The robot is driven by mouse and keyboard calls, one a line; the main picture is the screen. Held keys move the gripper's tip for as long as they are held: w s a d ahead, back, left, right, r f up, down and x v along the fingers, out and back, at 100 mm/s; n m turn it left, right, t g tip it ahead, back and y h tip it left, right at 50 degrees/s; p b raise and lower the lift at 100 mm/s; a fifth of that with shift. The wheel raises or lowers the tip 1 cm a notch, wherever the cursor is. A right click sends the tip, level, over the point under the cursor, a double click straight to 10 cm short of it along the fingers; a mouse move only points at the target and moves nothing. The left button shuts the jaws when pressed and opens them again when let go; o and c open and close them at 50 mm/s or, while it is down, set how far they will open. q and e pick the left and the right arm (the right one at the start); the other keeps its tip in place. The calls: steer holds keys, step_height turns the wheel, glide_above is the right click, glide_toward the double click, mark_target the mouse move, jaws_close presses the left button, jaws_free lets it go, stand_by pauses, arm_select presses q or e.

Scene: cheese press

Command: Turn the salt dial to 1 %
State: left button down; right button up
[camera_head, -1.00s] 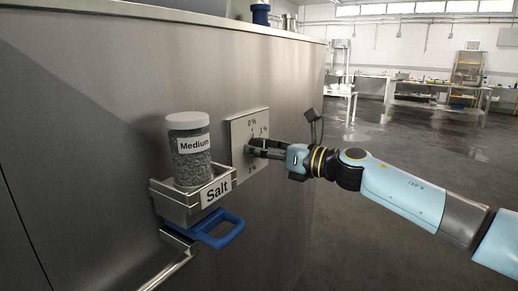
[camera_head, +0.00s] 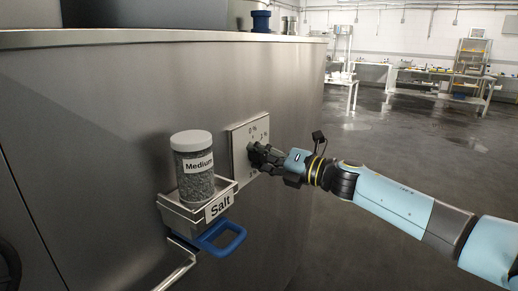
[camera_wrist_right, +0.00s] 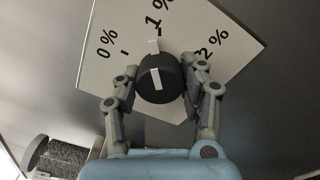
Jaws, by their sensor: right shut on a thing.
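The salt dial's pale plate (camera_head: 238,153) is fixed to the steel wall, with 0 % and other percent marks printed on it. In the right wrist view the plate (camera_wrist_right: 115,72) shows tilted, with 0 %, 1 % and 2 %. The round black knob (camera_wrist_right: 158,88) carries a white mark that points up, roughly at the 1 % tick. My right gripper (camera_head: 255,156) is at the plate and hides the knob in the head view. In the wrist view its two fingers (camera_wrist_right: 158,84) are shut on the knob from both sides. My left gripper is not in view.
A jar labelled Medium (camera_head: 194,168) stands in a holder labelled Salt (camera_head: 189,217) left of the dial. A blue handle (camera_head: 222,240) sticks out below it. A metal rail (camera_head: 178,275) runs lower left. The floor (camera_head: 370,170) at right is open.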

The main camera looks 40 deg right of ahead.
steer(key=shift+r+m+p, duration=0.1)
steer(key=shift+m+p, duration=0.4)
steer(key=shift+m, duration=0.4)
steer(key=o, duration=1.2)
steer(key=shift+d, duration=0.1)
steer(key=shift+s, duration=0.1)
steer(key=v, duration=1.2)
